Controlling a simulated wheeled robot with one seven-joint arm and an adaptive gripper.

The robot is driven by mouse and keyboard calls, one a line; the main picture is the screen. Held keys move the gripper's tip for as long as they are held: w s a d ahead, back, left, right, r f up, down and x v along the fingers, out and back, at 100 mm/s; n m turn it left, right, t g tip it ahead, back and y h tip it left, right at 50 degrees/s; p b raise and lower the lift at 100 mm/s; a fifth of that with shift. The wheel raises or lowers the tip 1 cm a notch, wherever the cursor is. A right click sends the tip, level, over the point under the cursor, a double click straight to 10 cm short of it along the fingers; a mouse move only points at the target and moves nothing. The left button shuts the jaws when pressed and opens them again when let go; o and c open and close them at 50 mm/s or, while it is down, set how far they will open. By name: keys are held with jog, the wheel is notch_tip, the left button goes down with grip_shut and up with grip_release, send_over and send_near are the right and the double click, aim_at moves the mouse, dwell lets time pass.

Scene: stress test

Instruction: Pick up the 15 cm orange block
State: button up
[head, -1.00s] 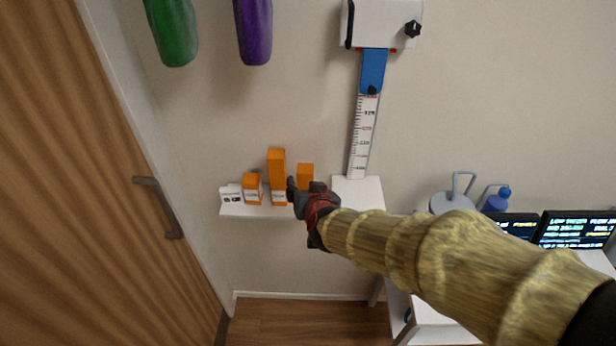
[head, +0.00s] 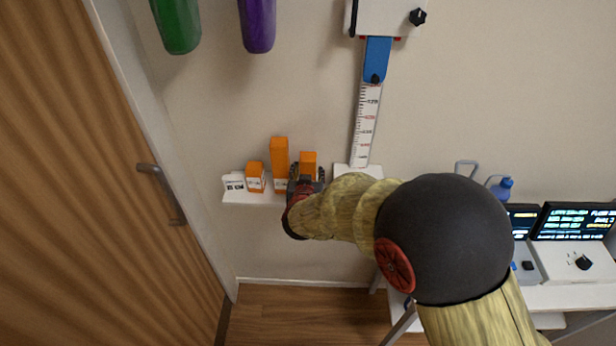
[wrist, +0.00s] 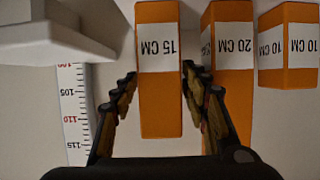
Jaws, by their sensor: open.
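The 15 cm orange block (wrist: 160,105) has a white label reading "15 CM", upside down in the wrist view. In that view it lies between the two fingers of my open gripper (wrist: 158,82), with a narrow gap on each side. In the head view the block (head: 308,158) stands on a small white wall shelf (head: 250,199), its lower part hidden by my gripper (head: 306,176). The right finger in the wrist view is close to the neighbouring 20 cm block (wrist: 231,95). I cannot tell whether they touch.
The tall 20 cm block (head: 280,155) and the 10 cm block (head: 255,175) stand to the left on the shelf, with a white card (head: 233,182) at its end. A measuring ruler (head: 366,125) hangs on the wall to the right. A door (head: 90,180) is at left.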

jog(key=shift+w+f, duration=0.1)
jog(key=shift+w, duration=0.3)
jog(key=shift+c, duration=0.5)
jog(key=c, duration=1)
grip_shut()
